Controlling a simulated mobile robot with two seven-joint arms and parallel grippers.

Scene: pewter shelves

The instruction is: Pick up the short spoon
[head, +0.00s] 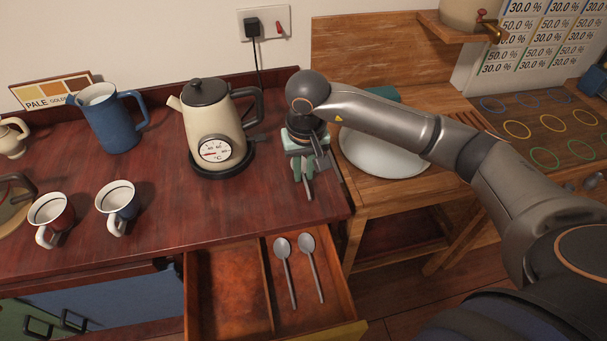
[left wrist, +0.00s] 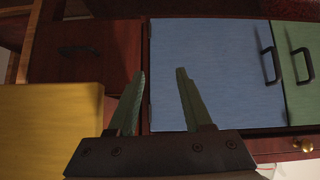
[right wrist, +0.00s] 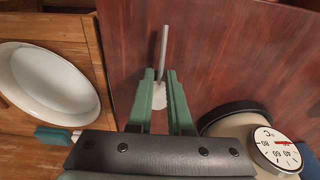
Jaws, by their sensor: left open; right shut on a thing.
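My right gripper (head: 306,165) is low over the dark red counter, just right of the kettle. It is shut on a spoon, whose thin grey handle (head: 309,190) sticks out towards the counter's front edge. In the right wrist view the pale spoon bowl (right wrist: 159,96) sits between the green fingertips (right wrist: 161,88). I cannot tell whether the spoon touches the counter. Two more grey spoons, a left one (head: 284,258) and a right one (head: 311,260), lie in the open drawer. My left gripper (left wrist: 160,85) is open and empty in front of the cabinet fronts; the head view does not show it.
A cream kettle (head: 211,120) with a dial stands close left of my right gripper. A blue jug (head: 107,122) and two mugs (head: 50,213) (head: 118,202) stand further left. The open drawer (head: 228,290) juts out below the counter. A white oval dish (head: 385,155) is to the right.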

